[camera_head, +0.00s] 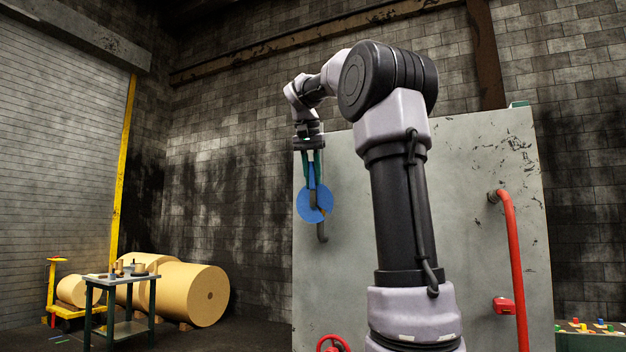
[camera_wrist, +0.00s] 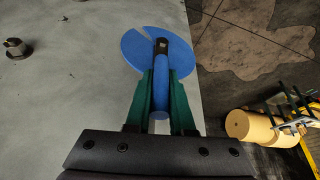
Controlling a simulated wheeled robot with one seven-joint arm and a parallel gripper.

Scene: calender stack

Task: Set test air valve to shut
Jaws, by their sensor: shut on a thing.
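The valve has a blue disc (camera_head: 302,205) on the grey panel, with a blue lever handle (camera_wrist: 161,95) running out from a dark hub at its middle. In the head view the handle stands upward from the disc, about in line with the dark pipe below. My gripper (camera_head: 316,168) hangs pointing down just above the disc. In the wrist view its green fingers (camera_wrist: 161,82) are shut on the handle, one on each side. The disc has a wedge-shaped notch in the wrist view. Any lettering on it is too small to read.
A red pipe (camera_head: 517,265) and a red box (camera_head: 503,305) are on the panel (camera_head: 470,170) at right. A red handwheel (camera_head: 332,344) shows at the bottom. A small table (camera_head: 120,278) and paper rolls (camera_head: 195,294) stand at left, away from the panel.

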